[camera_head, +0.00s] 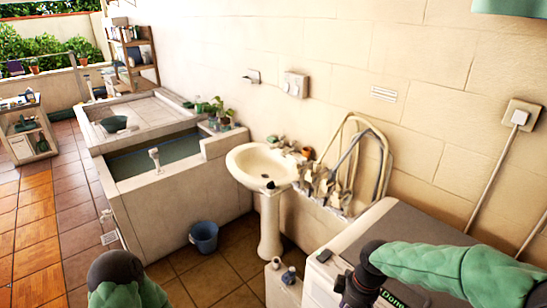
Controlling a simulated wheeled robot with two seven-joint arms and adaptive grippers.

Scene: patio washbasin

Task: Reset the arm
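My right arm, in a green cover, reaches in from the right over the grey-topped white unit. Its dark end bends down at the picture's bottom edge, where part of my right gripper (352,291) shows. Its fingers cannot be made out, and I cannot tell if it holds anything. Only a green-covered section and a dark rounded joint of my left arm show at the bottom left. My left gripper is outside the view.
A white pedestal washbasin (262,166) stands against the wall, near a grey-topped unit (415,235). A stone water trough (165,185) is behind left. A blue bucket (204,236) stands on the floor. Small bottles (289,276) stand on a low block. Tiled floor at left is clear.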

